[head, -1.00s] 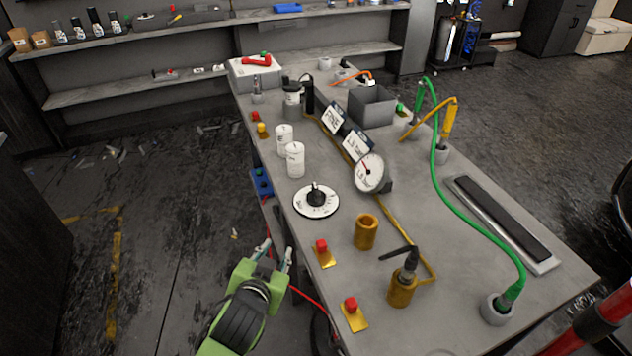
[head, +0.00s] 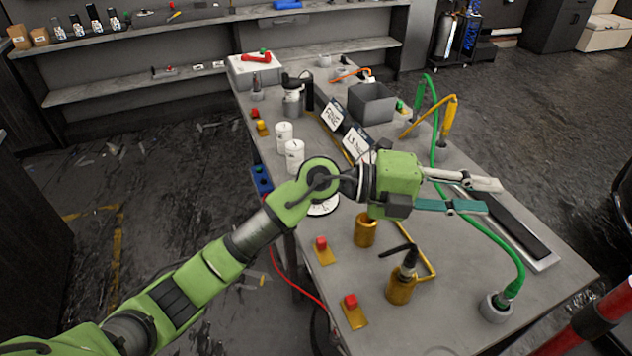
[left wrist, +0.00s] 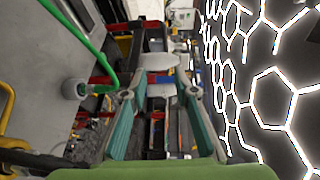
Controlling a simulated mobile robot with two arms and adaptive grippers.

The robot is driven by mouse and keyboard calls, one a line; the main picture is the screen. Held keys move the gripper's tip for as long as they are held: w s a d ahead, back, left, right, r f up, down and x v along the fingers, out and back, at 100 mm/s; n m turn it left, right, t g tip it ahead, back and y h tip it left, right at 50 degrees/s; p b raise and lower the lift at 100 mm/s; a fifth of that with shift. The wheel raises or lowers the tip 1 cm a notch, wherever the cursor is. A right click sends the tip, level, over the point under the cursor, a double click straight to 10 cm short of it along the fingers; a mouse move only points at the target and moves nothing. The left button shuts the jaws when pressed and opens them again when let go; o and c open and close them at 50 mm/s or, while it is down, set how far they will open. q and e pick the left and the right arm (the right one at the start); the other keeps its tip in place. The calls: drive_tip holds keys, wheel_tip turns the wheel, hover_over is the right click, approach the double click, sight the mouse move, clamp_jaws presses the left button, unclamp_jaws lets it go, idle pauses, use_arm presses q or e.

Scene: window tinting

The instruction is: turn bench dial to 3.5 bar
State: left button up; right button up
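The bench dial is a white scale disc (head: 323,208) with a black knob. In the head view only its front edge shows below my left arm; the knob and its pointer are hidden. The round white pressure gauge is hidden behind my arm and gripper, so I cannot read it. My left gripper (head: 483,196) is above the bench, to the right of the dial, pointing right over the green hose. Its fingers are apart with nothing between them, as the left wrist view also shows (left wrist: 161,90). My right gripper is not in view.
The bench (head: 455,285) carries a brass cup (head: 366,230), a brass fitting with a black lever (head: 401,286), red buttons (head: 321,243), white canisters (head: 294,157) and a grey bin (head: 371,104). A green hose (head: 480,238) arches across the right side, beside a long black strip (head: 512,228).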

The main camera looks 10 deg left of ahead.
use_arm(q)
drive_tip(key=w+a+f+y, duration=0.8)
drive_tip(key=a+f+y, duration=0.2)
drive_tip(key=a+y, duration=0.1)
drive_tip(key=w+a+r+n+t+y, duration=0.15)
drive_tip(key=a+y, duration=0.25)
drive_tip(key=a, duration=0.5)
drive_tip(key=w+a+r+n+y, duration=0.2)
drive_tip(key=w+a+y, duration=0.15)
drive_tip(key=a, duration=0.45)
drive_tip(key=p+x, duration=0.3)
drive_tip(key=x, duration=1)
drive_tip(key=shift+w+p, duration=0.1)
drive_tip(key=shift+p, duration=0.2)
clamp_jaws()
